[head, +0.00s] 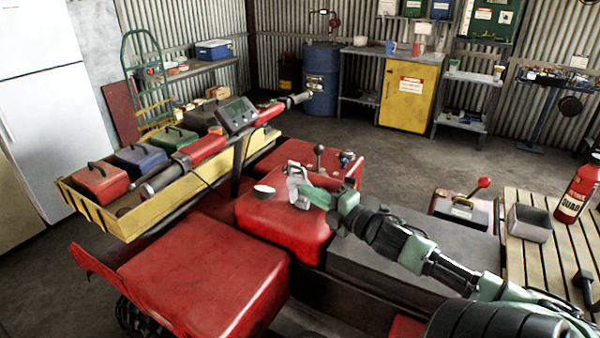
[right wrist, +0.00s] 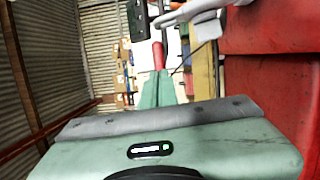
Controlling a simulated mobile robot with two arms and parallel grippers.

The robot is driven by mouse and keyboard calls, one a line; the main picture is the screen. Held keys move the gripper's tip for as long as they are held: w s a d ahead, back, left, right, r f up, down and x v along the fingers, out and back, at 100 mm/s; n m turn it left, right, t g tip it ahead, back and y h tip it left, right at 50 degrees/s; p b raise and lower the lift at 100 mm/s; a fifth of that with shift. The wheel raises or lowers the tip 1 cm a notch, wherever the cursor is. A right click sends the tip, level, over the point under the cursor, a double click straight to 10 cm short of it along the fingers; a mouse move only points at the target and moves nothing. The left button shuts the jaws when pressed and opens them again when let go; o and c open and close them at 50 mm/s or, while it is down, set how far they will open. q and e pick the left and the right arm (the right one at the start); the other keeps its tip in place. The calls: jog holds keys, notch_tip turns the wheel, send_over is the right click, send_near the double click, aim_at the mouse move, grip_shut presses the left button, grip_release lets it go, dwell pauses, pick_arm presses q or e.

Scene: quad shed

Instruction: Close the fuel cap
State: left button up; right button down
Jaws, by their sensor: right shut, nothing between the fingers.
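A red quad bike fills the middle of the head view, with its red fuel tank (head: 285,225) behind the handlebar. A small pale round piece, which looks like the fuel cap (head: 264,191), shows on top of the tank; I cannot tell its exact angle. My right gripper (head: 294,176) is just right of this piece, low over the tank, shut and empty. I cannot tell whether it touches the cap. In the right wrist view, grey gripper parts (right wrist: 190,16) cross the top and a red surface fills the right side. My left gripper is not in view.
The handlebar (head: 208,150) with its display (head: 237,115) stands left of and behind the tank. A yellow rack (head: 130,222) holds several cases.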

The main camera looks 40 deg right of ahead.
aim_at(299, 184)
jog(key=w+d+p, duration=0.2)
jog(key=w+d, duration=0.2)
jog(key=w, duration=0.4)
jog(key=shift+f, duration=0.15)
